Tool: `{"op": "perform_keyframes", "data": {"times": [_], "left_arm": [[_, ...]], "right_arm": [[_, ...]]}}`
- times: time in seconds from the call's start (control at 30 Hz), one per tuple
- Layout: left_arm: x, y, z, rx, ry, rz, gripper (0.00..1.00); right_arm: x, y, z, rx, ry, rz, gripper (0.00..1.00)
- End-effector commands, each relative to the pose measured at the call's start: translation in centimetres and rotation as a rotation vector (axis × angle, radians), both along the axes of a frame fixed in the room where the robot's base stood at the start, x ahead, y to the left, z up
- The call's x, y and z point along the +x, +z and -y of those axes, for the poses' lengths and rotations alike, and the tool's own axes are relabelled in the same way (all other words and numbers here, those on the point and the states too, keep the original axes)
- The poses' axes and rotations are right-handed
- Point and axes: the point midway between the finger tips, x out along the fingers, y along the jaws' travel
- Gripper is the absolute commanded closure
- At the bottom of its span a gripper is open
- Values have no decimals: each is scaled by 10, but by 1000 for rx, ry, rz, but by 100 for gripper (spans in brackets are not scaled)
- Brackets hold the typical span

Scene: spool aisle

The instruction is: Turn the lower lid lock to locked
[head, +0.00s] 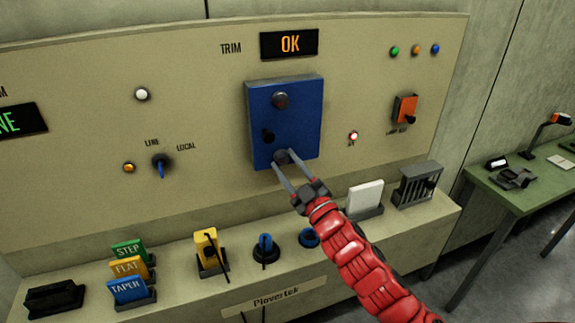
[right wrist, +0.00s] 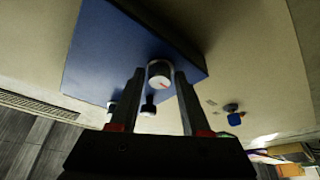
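The blue box (head: 310,105) is on the beige panel under the "OK" display. The lower lid lock (head: 281,157) is a round knob near the box's bottom edge. In the right wrist view this lock (right wrist: 159,74) shows a pale face with a small red mark; I cannot tell its setting. A similar upper lock (head: 280,100) sits above it, with a black knob (head: 267,135) between them to the left. My right gripper (head: 283,159) is open, its fingers on either side of the lower lock with small gaps in the right wrist view. My left gripper is not in view.
An orange-red switch (head: 405,109) and small lamps are on the panel to the right. A green table (head: 520,190) stands at right.

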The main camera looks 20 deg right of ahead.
Motion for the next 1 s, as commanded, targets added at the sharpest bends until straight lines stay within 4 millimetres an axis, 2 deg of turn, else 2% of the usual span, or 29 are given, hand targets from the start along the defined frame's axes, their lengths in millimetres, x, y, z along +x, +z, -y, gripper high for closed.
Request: {"op": "perform_keyframes", "data": {"times": [0.03,0.1,0.37,0.53,1.0], "left_arm": [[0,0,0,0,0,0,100],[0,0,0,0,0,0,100],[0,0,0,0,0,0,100],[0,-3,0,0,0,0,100],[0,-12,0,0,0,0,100]], "right_arm": [[0,0,0,0,0,0,42],[0,0,0,1,0,0,33],[0,0,0,1,0,-1,33],[-10,-5,5,0,-4,-1,33],[-97,-35,29,1,-6,-3,33]]}}
